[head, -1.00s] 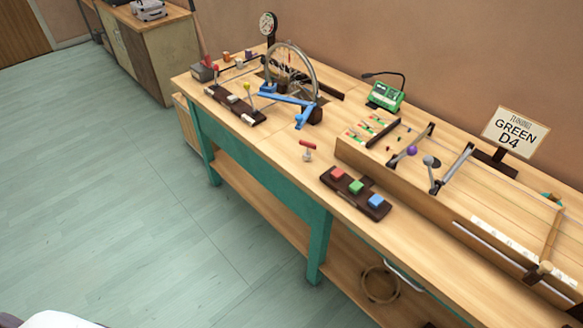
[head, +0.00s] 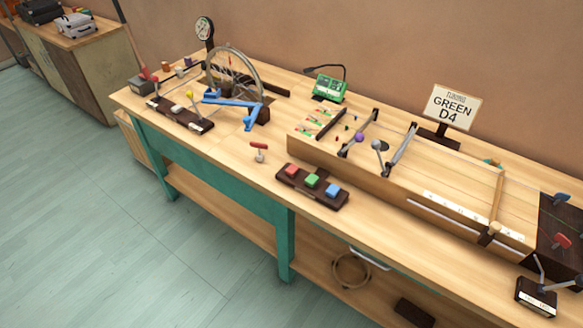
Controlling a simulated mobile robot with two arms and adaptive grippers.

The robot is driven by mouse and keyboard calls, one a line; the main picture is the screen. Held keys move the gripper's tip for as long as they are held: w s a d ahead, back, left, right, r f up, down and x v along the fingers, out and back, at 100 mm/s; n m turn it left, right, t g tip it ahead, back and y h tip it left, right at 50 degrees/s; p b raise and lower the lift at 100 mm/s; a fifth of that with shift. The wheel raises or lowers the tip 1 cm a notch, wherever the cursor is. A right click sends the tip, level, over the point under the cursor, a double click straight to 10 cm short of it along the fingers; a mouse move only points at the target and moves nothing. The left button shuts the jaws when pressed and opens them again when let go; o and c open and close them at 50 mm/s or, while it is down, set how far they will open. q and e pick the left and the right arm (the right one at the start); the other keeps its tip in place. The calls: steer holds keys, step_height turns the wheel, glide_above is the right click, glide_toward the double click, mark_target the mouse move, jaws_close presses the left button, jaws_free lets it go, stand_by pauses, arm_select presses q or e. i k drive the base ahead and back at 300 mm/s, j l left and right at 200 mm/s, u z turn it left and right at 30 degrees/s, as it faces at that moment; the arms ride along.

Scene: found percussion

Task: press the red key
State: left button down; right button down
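The red key (head: 291,171) is the leftmost of three coloured keys on a dark wooden block (head: 328,199) near the front edge of the workbench. A green key (head: 312,181) sits in the middle and a blue key (head: 332,190) on the right. All three stand raised above the block, and nothing touches them. Neither of my grippers shows in the head view.
The workbench (head: 232,173) carries a spoked wheel on a blue stand (head: 228,98), a red-handled peg (head: 259,151), a stringed wooden box (head: 400,187), a green device (head: 328,87) and a "GREEN D4" sign (head: 450,106). Floor (head: 80,240) is clear at the left.

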mark_target(292, 170)
steer(key=i+j, duration=0.55)
steer(key=j, duration=0.15)
steer(key=i+j, duration=0.55)
steer(key=j+z, duration=0.1)
steer(key=z, duration=1.05)
